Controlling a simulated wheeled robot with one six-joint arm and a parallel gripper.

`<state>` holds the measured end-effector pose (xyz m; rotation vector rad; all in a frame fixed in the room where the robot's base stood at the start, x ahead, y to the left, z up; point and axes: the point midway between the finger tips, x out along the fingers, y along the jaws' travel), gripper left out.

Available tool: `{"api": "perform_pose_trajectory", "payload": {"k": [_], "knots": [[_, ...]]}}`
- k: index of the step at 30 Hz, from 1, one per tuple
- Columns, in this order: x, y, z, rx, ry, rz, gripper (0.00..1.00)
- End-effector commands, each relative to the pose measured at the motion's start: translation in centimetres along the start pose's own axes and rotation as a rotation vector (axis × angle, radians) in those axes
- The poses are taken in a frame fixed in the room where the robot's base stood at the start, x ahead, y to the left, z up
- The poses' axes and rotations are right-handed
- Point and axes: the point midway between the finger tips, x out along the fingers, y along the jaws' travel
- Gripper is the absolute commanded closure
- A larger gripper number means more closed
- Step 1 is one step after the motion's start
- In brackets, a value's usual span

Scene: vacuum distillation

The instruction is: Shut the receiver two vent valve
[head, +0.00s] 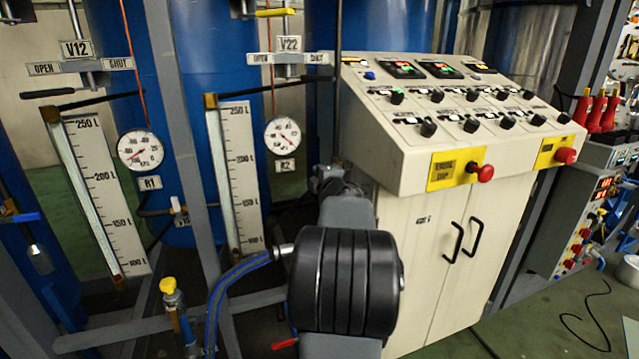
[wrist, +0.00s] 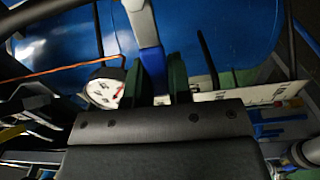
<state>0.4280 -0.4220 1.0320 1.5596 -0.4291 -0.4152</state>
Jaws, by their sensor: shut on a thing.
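In the wrist view my gripper (wrist: 160,78) has its two dark green fingers on either side of a narrow blue bar (wrist: 152,62), and it is shut on this bar. A pale grey piece (wrist: 142,22) continues from the bar's upper end. I cannot tell which valve the bar belongs to. In the head view the V22 plate (head: 289,44) hangs at the top between OPEN and SHUT signs, with a yellow handle (head: 277,12) above it. My arm fills the lower middle of the head view; my fingers are hidden there.
The round R2 gauge (head: 282,134) hangs beside a level scale (head: 240,170); a gauge (wrist: 103,90) is close left of my fingers in the wrist view. V12 (head: 76,49) is at left. The control cabinet (head: 400,170) stands close right. Green floor (head: 560,300) is mostly clear.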

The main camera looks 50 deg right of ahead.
Motion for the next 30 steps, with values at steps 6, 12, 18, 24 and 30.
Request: {"api": "perform_pose_trajectory", "payload": {"k": [6, 12, 18, 24, 30], "knots": [[0.01, -0.39, 0.01, -0.038, -0.001, -0.001, 1.00], [0.02, -0.34, -0.02, -0.051, -0.001, -0.002, 1.00], [0.03, -0.36, -0.03, -0.054, 0.000, -0.003, 1.00], [0.04, -0.36, -0.05, -0.052, 0.001, -0.002, 0.68], [0.03, -0.33, -0.06, -0.049, 0.001, -0.001, 0.55]]}}
